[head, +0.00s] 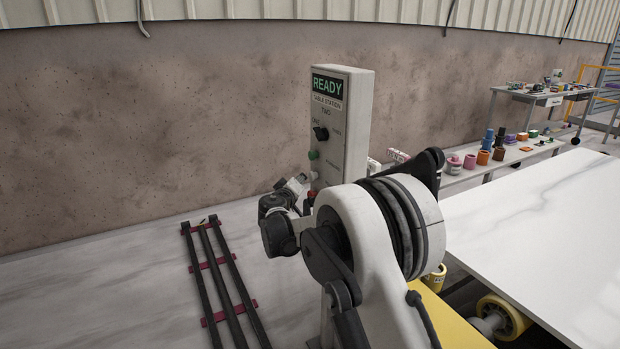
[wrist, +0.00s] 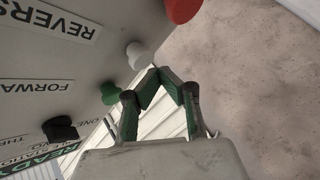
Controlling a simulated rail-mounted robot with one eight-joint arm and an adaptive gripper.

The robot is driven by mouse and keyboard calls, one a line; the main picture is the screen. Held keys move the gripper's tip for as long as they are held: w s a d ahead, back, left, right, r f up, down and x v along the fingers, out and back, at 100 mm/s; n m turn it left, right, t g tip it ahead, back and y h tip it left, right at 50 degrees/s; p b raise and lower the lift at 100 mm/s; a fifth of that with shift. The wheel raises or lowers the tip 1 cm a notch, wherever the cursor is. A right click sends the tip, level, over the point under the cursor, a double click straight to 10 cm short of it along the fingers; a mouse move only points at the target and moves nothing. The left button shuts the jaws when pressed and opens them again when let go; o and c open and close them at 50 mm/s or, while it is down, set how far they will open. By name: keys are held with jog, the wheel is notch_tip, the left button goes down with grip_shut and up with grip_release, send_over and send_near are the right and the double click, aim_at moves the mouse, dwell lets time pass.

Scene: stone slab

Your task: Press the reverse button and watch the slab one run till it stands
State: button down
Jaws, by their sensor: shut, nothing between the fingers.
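A pale control box (head: 345,120) stands in the middle of the head view, with a lit green READY display (head: 327,85). In the wrist view a white button (wrist: 136,54) is beside the REVERSE label (wrist: 48,22); a green button (wrist: 110,92) is beside the FORWARD label. My gripper (wrist: 156,71) is shut and empty, its tips close to the white button; I cannot tell whether they touch. In the head view my gripper (head: 305,180) is at the box's lower front, partly hidden by my arm. The white veined slab (head: 550,225) lies at the right.
A red button (wrist: 183,9) and a black knob (wrist: 60,129) are also on the box. A yellow roller (head: 503,317) shows below the slab. A dark rack (head: 222,285) lies left on the floor. A bench with coloured pots (head: 485,157) stands behind the slab.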

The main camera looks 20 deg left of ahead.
jog(key=shift+w+d, duration=0.1)
jog(key=shift+w+d, duration=0.2)
jog(key=shift+w+d+b, duration=0.3)
jog(key=shift+w+d, duration=0.1)
jog(key=shift+d, duration=0.05)
dwell(1.2)
jog(key=shift+a, duration=0.1)
jog(key=shift+s+a, duration=0.6)
jog(key=shift+s, duration=0.05)
jog(key=s+a+b, duration=0.1)
jog(key=s+a, duration=0.2)
jog(key=shift+s+a, duration=0.3)
dwell(0.5)
jog(key=shift+f, duration=0.1)
dwell(0.3)
